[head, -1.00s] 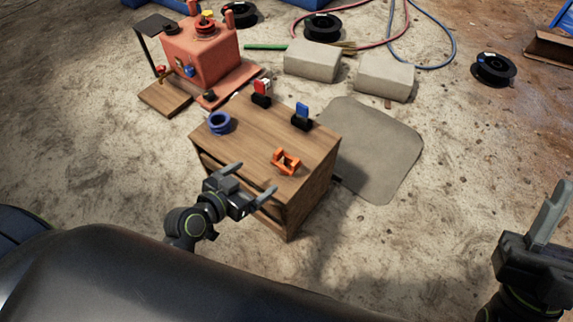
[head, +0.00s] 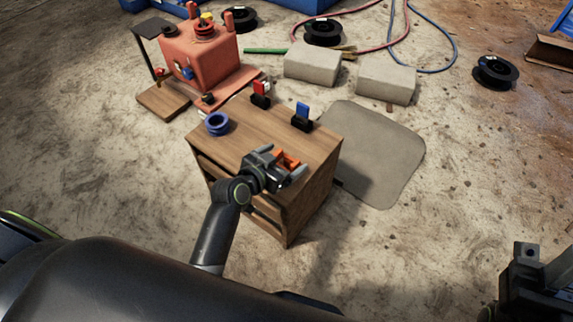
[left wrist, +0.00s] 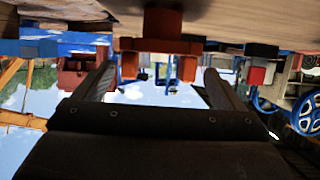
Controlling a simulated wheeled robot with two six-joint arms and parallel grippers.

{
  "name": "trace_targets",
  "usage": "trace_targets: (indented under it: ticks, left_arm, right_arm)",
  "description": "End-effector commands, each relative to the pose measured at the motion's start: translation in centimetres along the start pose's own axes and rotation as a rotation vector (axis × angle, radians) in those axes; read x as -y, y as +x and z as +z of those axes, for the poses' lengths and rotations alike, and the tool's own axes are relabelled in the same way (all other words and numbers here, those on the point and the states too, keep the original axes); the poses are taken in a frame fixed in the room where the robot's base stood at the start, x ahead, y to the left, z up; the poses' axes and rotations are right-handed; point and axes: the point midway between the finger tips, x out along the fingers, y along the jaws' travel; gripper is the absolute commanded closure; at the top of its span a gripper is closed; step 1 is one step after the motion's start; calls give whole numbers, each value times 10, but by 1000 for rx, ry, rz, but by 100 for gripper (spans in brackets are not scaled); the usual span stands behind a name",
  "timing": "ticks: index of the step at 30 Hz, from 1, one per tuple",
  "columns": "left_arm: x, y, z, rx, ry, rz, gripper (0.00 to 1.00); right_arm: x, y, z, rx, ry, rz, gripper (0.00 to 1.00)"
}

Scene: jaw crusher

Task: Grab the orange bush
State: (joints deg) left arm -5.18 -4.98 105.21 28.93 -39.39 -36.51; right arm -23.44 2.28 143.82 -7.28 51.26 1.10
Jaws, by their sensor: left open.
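The orange bush (head: 288,158) lies on the wooden cabinet top, near its right front edge. My left gripper (head: 280,162) is low over the cabinet top at the bush, its jaws open and partly covering it. In the left wrist view, which is upside down, the orange bush (left wrist: 160,46) is ahead of the open left gripper (left wrist: 160,78), in line with the gap between its fingers. No grip on it shows. Part of my right gripper (head: 540,270) shows at the lower right edge; its jaw opening cannot be made out.
The wooden cabinet (head: 250,130) also bears a blue ring-shaped bush (head: 217,123), a red switch-like part (head: 261,94) and a blue one (head: 302,116). A red machine (head: 203,55) stands behind left. Grey blocks (head: 312,64) and a grey mat (head: 378,155) lie behind and right.

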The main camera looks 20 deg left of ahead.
Motion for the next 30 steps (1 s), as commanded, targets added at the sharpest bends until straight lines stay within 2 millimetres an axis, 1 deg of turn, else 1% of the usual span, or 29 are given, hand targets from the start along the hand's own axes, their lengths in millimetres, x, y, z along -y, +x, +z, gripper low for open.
trace_targets:
  ticks: [1, 3, 6, 9, 14, 15, 27, 28, 30]
  left_arm:
    - [-2, 11, 3, -2, 0, 2, 9]
    - [-2, 21, 3, -1, 0, 1, 9]
    - [-2, 30, 2, -1, 0, 0, 9]
    - [-2, 34, 1, 0, -1, 0, 9]
    - [-2, 33, 0, 1, -1, -1, 9]
    - [-2, 33, 0, 1, -1, -1, 10]
    - [-2, 33, 1, 1, -1, -1, 63]
    - [-2, 33, 0, -1, -1, -1, 65]
    - [-2, 33, 0, -1, -1, -1, 65]
  right_arm:
    - [0, -8, 0, -7, 6, 9, 64]
    - [0, -11, 0, -15, 14, 19, 64]
    - [-1, -13, 0, -23, 24, 27, 64]
    - [-2, -13, -1, -27, 26, 32, 64]
    - [-2, -12, -1, -29, 25, 38, 64]
    - [-2, -12, -1, -29, 24, 39, 64]
    - [-2, -12, -1, -28, 22, 43, 64]
    - [-2, -12, -1, -28, 22, 43, 64]
    - [-2, -12, -1, -28, 22, 42, 64]
